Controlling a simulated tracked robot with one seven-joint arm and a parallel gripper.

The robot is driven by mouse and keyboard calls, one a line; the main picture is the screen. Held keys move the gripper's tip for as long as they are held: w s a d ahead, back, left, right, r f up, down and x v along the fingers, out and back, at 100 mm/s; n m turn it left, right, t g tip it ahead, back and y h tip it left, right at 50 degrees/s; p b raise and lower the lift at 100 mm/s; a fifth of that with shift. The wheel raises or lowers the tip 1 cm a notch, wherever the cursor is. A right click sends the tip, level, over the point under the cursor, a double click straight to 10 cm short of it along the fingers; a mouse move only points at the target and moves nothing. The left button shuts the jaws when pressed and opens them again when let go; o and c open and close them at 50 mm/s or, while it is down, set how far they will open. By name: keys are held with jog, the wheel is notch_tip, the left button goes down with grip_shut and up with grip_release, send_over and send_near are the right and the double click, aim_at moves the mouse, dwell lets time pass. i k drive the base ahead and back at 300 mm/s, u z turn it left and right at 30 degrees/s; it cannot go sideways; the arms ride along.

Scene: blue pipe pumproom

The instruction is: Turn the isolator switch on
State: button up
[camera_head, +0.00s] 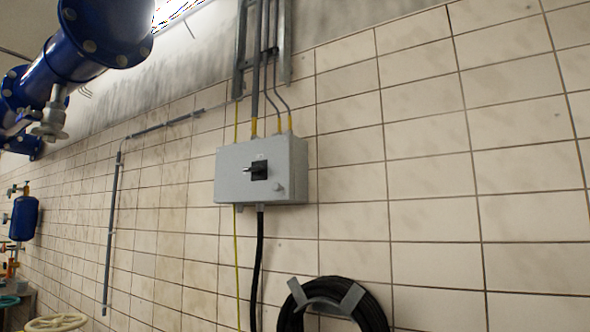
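The isolator switch is a grey box (231,178) fixed to the tiled wall near the middle of the view. On its front is a black rotary handle (259,170) with a light lever part pointing left, roughly horizontal. A small round grey knob or lock sits to the lower right of the handle on the cover. Any on or off markings are too small to read. My gripper is not in view, and nothing is touching the switch.
Conduits and cables (254,95) enter the box from above; a black cable (258,250) hangs below. A coiled black hose (370,312) hangs at lower right. Blue pipes (85,45) are at upper left; a cream handwheel (57,322) is at lower left. The wall right of the box is clear.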

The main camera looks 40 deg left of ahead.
aim_at(257, 170)
jog(key=z, duration=0.15)
jog(key=i, duration=0.25)
jog(key=u, duration=2.25)
jog(key=i, duration=0.9)
jog(key=z, duration=0.3)
jog(key=k, duration=0.7)
jog(key=u, duration=0.25)
jog(key=i, duration=0.6)
jog(key=u, duration=0.05)
